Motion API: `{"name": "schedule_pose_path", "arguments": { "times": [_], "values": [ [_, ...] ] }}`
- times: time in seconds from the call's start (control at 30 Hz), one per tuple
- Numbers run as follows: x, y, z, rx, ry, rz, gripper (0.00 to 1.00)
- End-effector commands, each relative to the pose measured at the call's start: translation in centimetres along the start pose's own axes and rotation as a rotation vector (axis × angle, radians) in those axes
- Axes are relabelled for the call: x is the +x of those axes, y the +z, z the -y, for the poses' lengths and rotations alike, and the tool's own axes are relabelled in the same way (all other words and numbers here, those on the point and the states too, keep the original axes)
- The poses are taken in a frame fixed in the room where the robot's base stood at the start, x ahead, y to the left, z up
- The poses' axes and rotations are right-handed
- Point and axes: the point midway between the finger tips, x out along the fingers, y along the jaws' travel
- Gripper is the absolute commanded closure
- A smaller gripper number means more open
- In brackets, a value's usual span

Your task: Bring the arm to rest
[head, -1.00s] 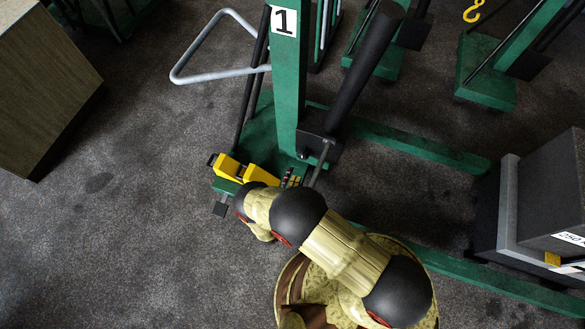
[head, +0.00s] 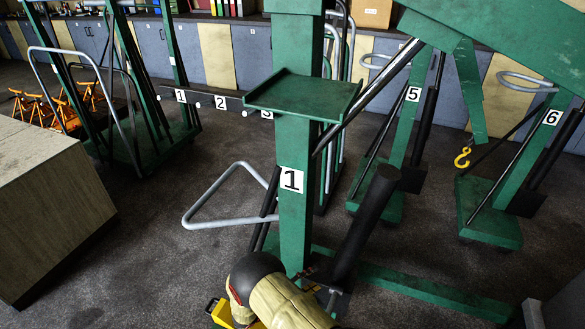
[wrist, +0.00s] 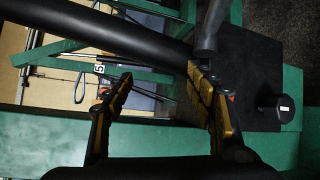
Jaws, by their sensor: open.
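My gripper (wrist: 160,82) is open in the wrist view, with one black and yellow finger on each side and nothing held between them. The right finger is close to a grey rod (wrist: 207,25); I cannot tell whether they touch. A thick black cylinder (wrist: 110,32) crosses beyond the fingers. In the head view only a yellow part of my gripper (head: 222,314) shows at the bottom edge, low and just left of the green post marked 1 (head: 294,215). My arm beside it is mostly cut off by the frame.
The black cylinder (head: 368,220) of the green crane slants up right of the post. A grey triangular handle (head: 225,222) juts left. A green leg (head: 430,290) runs right along the floor. A wooden-sided block (head: 50,210) stands left, with open floor between.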

Motion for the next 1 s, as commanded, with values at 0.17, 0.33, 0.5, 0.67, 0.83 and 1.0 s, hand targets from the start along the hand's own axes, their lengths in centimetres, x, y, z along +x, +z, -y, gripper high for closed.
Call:
{"name": "schedule_pose_path", "arguments": {
  "times": [0.17,0.33,0.5,0.67,0.83,1.0],
  "values": [
    [1.4,3.4,-7.3,0.046,-0.135,0.12,0.44],
    [2.2,7.3,-12.9,0.092,-0.272,0.21,0.44],
    [2.5,11.7,-17.9,0.148,-0.414,0.275,0.44],
    [2.1,16.1,-21.9,0.211,-0.548,0.313,0.44],
    [1.2,20.8,-25.5,0.289,-0.689,0.33,0.44],
    [-0.2,25.4,-28.6,0.38,-0.82,0.321,0.44]
  ]
}}
